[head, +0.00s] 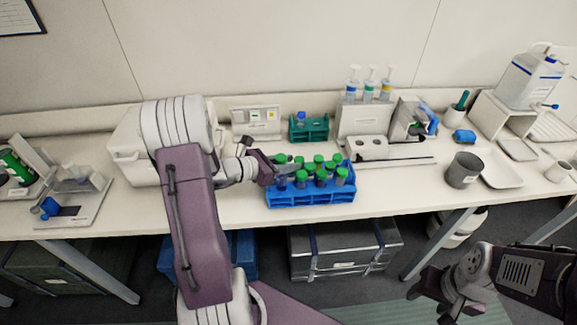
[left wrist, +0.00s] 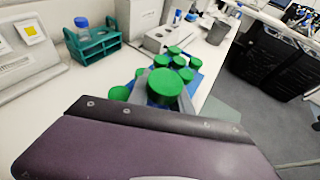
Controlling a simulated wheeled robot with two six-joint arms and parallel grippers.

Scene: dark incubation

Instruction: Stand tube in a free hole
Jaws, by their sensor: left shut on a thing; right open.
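A blue rack (head: 312,198) on the bench holds several green-capped tubes (head: 341,174). My left gripper (head: 281,166) is at the rack's back left corner, shut on a green-capped tube. In the left wrist view the held tube's green cap (left wrist: 166,86) is large and close, with the rack's other green caps (left wrist: 181,62) behind and beside it. The lower part of the held tube is hidden, so I cannot tell whether it is in a hole or above the rack. My right gripper (head: 430,302) is open and empty, low in front of the bench.
A teal rack (head: 309,137) with a blue-capped tube stands behind the blue rack. A white box (head: 128,150) is to the left. A grey cup (head: 464,170) and a white tray (head: 500,172) are to the right. Bench is clear just right of the blue rack.

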